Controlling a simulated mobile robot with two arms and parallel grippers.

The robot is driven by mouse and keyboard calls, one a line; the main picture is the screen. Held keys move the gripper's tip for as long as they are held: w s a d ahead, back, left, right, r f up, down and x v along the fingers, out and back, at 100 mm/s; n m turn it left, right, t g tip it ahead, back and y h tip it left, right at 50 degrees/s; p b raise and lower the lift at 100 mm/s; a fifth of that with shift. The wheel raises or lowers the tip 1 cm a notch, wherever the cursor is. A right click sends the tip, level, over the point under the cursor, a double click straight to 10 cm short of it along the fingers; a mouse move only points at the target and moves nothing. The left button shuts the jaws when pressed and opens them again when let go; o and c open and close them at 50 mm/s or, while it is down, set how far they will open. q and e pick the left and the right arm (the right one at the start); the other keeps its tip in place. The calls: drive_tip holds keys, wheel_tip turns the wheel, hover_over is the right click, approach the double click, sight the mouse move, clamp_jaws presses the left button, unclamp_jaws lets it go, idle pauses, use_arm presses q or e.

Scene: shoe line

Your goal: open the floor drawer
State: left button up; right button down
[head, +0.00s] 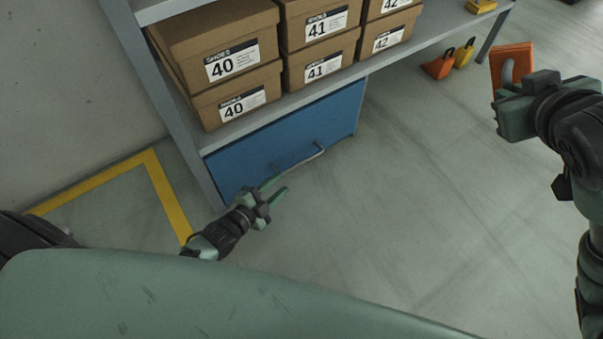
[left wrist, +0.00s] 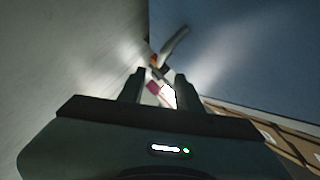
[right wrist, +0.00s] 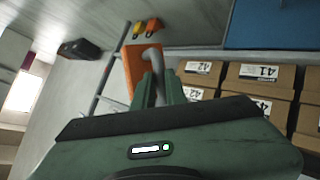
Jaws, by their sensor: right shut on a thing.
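The floor drawer (head: 260,143) has a blue front under the shoe shelf and looks shut. Its grey bar handle (head: 318,153) runs along the front and shows in the left wrist view (left wrist: 174,42). My left gripper (head: 279,187) is low in front of the drawer, near the handle's left end. My right gripper (right wrist: 161,84) is shut on the grey handle of an orange block (right wrist: 138,64), held up at the right of the head view (head: 512,58).
Brown shoe boxes (head: 217,41) stand stacked on the grey shelf (head: 280,98) above the drawer. An orange weight-like item (head: 437,66) and a yellow one (head: 464,54) sit to the right. Yellow tape (head: 168,192) marks the floor at left. Floor before the drawer is clear.

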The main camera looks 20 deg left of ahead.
sight(302, 162)
use_arm(q)
drive_tip(key=b+x, duration=0.6)
drive_tip(key=x, duration=0.5)
drive_tip(key=shift+f, duration=0.1)
drive_tip(key=shift+w+d+b, duration=0.2)
drive_tip(key=shift+w+b, duration=0.25)
drive_tip(key=shift+w, duration=0.15)
clamp_jaws()
idle(0.6)
